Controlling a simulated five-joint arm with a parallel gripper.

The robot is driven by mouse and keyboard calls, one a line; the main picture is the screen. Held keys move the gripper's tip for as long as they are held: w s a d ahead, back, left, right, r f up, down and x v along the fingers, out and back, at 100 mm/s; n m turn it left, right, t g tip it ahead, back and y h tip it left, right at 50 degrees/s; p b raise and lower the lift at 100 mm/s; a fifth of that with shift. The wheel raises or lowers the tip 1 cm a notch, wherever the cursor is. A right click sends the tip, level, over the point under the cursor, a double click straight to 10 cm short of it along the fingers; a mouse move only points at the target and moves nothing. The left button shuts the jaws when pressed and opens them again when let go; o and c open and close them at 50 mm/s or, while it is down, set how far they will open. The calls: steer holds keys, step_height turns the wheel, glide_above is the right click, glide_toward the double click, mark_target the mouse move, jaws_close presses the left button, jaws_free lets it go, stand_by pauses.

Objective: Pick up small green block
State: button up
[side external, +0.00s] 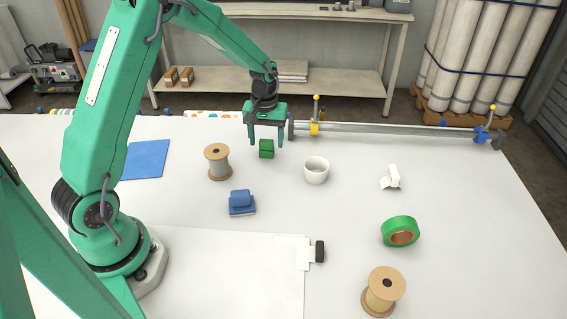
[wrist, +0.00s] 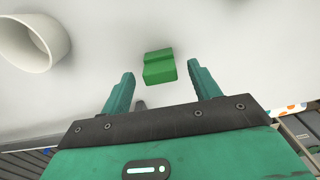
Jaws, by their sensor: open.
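The small green block (side external: 266,149) stands on the white table toward its far side, left of the white cup. In the wrist view the block (wrist: 159,67) lies ahead of the fingertips, a little left of the middle between them. My gripper (side external: 265,142) is above and around the block's place in the side view, pointing down. In the wrist view my gripper (wrist: 161,78) is open with nothing between its two fingers. I cannot tell the exact height of the fingertips above the table.
A white cup (side external: 316,171) stands right of the block; it also shows in the wrist view (wrist: 32,42). A wooden spool (side external: 217,162) is to the left. A blue stamp-like object (side external: 241,203) is nearer. A metal rail (side external: 400,131) runs along the far edge.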

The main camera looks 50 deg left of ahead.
mark_target(266, 140)
steer(key=shift+f, duration=1.6)
steer(key=c, duration=1)
